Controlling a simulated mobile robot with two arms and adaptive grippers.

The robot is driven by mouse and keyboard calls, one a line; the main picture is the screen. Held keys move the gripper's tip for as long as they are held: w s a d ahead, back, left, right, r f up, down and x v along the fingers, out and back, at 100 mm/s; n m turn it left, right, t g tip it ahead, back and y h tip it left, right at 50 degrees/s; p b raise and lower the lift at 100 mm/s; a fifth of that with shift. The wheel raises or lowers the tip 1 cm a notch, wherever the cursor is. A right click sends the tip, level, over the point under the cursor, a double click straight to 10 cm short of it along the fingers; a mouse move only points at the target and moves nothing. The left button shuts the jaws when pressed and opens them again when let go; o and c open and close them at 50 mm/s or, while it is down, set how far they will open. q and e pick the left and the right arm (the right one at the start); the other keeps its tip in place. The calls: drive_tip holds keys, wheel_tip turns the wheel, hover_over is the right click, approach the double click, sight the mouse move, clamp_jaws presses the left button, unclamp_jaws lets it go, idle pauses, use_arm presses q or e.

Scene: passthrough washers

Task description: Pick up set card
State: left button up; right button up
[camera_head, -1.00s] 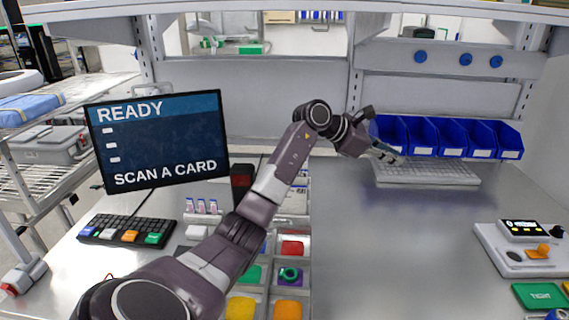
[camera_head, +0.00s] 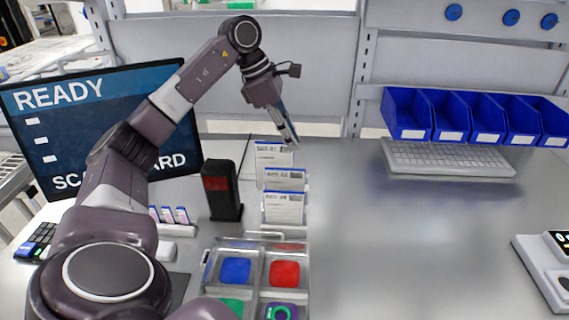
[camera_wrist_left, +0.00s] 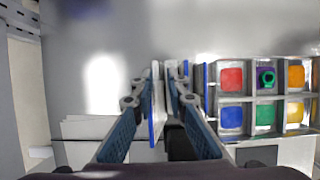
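Three white cards with blue-edged printed tops stand upright in a row: a back card (camera_head: 272,155), a middle card (camera_head: 284,180) and a front card (camera_head: 283,209). Their print is too small to read surely. My left gripper (camera_head: 290,137) points down at the top of the back card. In the left wrist view, its two fingers (camera_wrist_left: 160,102) are apart, and thin card edges (camera_wrist_left: 155,88) show between and beyond them. I cannot tell whether the fingers touch a card. My right gripper is out of view.
A black and red scanner post (camera_head: 222,192) stands left of the cards, near the monitor (camera_head: 60,125). A compartment tray (camera_head: 258,262) with coloured parts sits in front. Blue bins (camera_head: 408,115) and a keyboard (camera_head: 447,158) are at back right. The right middle of the bench is clear.

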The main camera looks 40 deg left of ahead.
sight(292, 165)
use_arm(q)
drive_tip(key=f, duration=0.1)
drive_tip(key=s+f, duration=0.1)
drive_tip(key=f, duration=0.1)
drive_tip(key=shift+s+d+f+p, duration=0.15)
drive_tip(key=shift+d+f+p, duration=0.2)
drive_tip(key=shift+d+f, duration=0.05)
drive_tip(key=f, duration=0.1)
drive_tip(key=w+f+p, duration=0.1)
drive_tip(key=f, duration=0.2)
drive_tip(key=shift+w+a+f+p, duration=0.25)
drive_tip(key=shift+w+f+p, duration=0.1)
drive_tip(key=shift+f, duration=0.05)
drive_tip(key=shift+d+f, duration=0.1)
drive_tip(key=shift+f, duration=0.05)
drive_tip(key=shift+d, duration=0.2)
drive_tip(key=shift+o, duration=0.6)
drive_tip(key=shift+w+a, duration=0.1)
clamp_jaws()
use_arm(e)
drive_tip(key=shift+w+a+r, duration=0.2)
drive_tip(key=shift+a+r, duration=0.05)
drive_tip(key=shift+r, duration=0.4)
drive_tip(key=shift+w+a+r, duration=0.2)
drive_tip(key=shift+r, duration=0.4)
